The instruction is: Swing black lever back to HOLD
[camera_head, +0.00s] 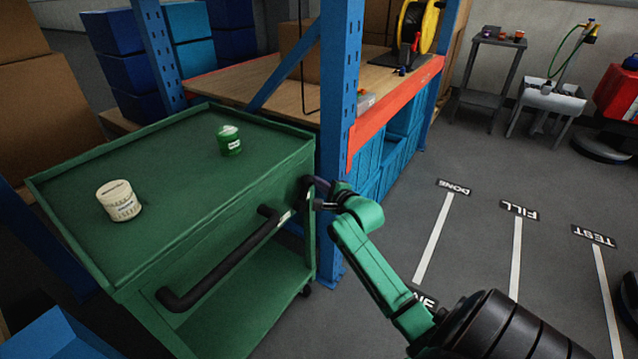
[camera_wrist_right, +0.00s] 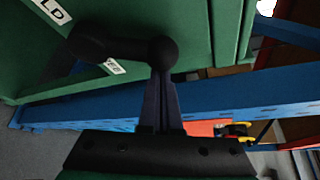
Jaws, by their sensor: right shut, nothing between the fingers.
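The black lever (camera_wrist_right: 118,48) with a round knob is on the green cart's (camera_head: 172,180) end panel. In the right wrist view its arm runs left to right, knob at the right. A label ending in "LD" (camera_wrist_right: 52,10) is at the upper left. Another, ending in "EE" (camera_wrist_right: 114,66), is just below the lever arm. My right gripper (camera_wrist_right: 160,72) is shut and empty, its fingertips at the knob's lower side; I cannot tell whether they touch. In the head view my right gripper (camera_head: 318,187) is at the cart's right corner, partly covering the lever. My left gripper is out of view.
A black push handle (camera_head: 222,268) sticks out from the cart's end, left of my right gripper. A white tub (camera_head: 119,201) and a green tub (camera_head: 229,141) stand on the cart. A blue rack post (camera_head: 335,110) rises close behind my gripper. Floor at the right is open.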

